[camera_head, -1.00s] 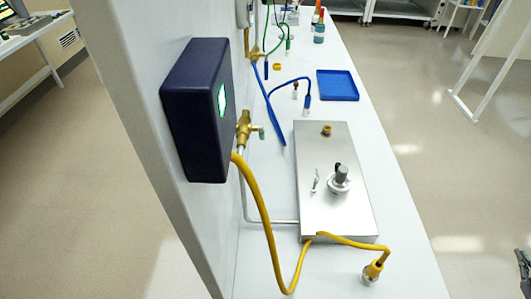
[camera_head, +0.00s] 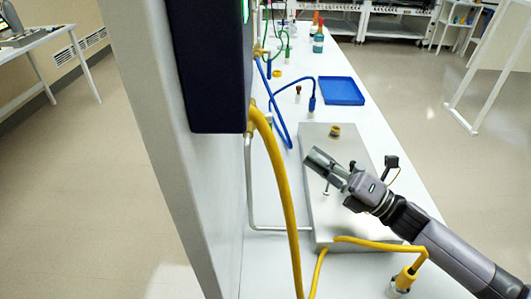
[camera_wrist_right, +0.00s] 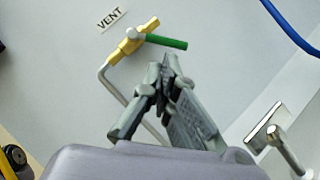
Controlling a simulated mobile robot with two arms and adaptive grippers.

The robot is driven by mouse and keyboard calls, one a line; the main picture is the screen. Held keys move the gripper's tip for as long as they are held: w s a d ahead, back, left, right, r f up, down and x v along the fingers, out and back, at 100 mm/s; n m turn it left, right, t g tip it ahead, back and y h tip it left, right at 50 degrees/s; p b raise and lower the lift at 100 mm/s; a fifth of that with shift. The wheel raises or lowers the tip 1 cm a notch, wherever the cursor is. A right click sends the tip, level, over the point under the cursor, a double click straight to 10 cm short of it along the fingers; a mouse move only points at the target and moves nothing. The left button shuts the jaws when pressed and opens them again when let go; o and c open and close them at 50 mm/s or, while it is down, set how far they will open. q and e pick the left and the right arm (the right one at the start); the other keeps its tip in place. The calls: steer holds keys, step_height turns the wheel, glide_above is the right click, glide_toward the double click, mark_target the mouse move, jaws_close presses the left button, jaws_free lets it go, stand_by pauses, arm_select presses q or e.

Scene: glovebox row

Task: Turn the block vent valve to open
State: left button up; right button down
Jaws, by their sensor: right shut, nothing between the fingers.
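The vent valve (camera_wrist_right: 130,42) is a brass fitting on a bent metal pipe, below a VENT label (camera_wrist_right: 112,18) on the pale wall in the right wrist view. Its green handle (camera_wrist_right: 166,43) points right and slightly down, away from the brass body. My right gripper (camera_wrist_right: 166,62) is shut and empty, its tips just below the valve in that picture; I cannot tell the gap in depth. My left gripper is not in view.
The dark blue wall box (camera_head: 207,75) juts out at the near left. A yellow hose (camera_head: 283,190) hangs in front of the bench. The metal box (camera_head: 325,225) lies below my right arm. A blue tray (camera_head: 341,91) stands farther back.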

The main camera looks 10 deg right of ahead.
mark_target(269, 132)
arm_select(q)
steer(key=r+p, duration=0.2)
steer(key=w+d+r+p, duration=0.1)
arm_select(e)
steer(key=w+a+r, duration=0.1)
steer(key=w+a, duration=0.3)
steer(key=a, duration=0.3)
steer(key=shift+w+a, duration=0.35)
steer(key=shift+a, duration=0.05)
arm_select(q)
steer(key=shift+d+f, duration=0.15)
arm_select(e)
steer(key=shift+w, duration=0.15)
